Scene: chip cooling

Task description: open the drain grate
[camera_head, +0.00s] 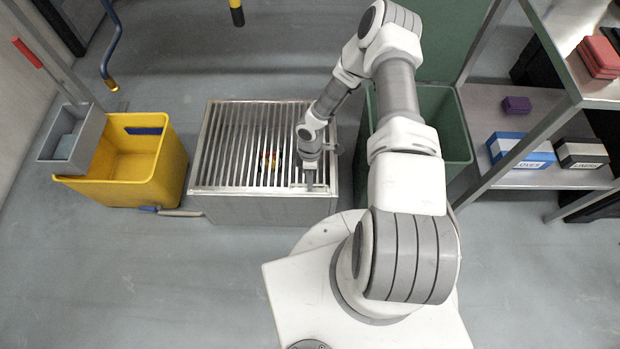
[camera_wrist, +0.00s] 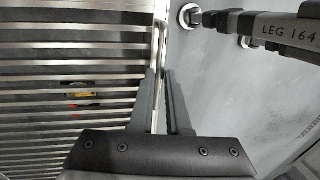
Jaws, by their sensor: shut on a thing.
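The drain grate (camera_head: 235,138), slatted steel, lies over the top of a grey metal box (camera_head: 262,208) in the head view. It looks flat, with no clear gap along its front edge. Its bars also fill the left of the wrist view (camera_wrist: 60,130). My gripper (camera_head: 309,186) points down at the front right corner of the grate. In the wrist view my gripper's two fingers (camera_wrist: 164,85) are close together on either side of the grate's front edge, shut on it. Something red and yellow (camera_head: 269,160) shows between the bars, partly hidden by them.
A green bin (camera_head: 440,125) is to the right, partly behind my arm. A metal shelf (camera_head: 520,105) with boxes stands further right. Floor at front left is clear.

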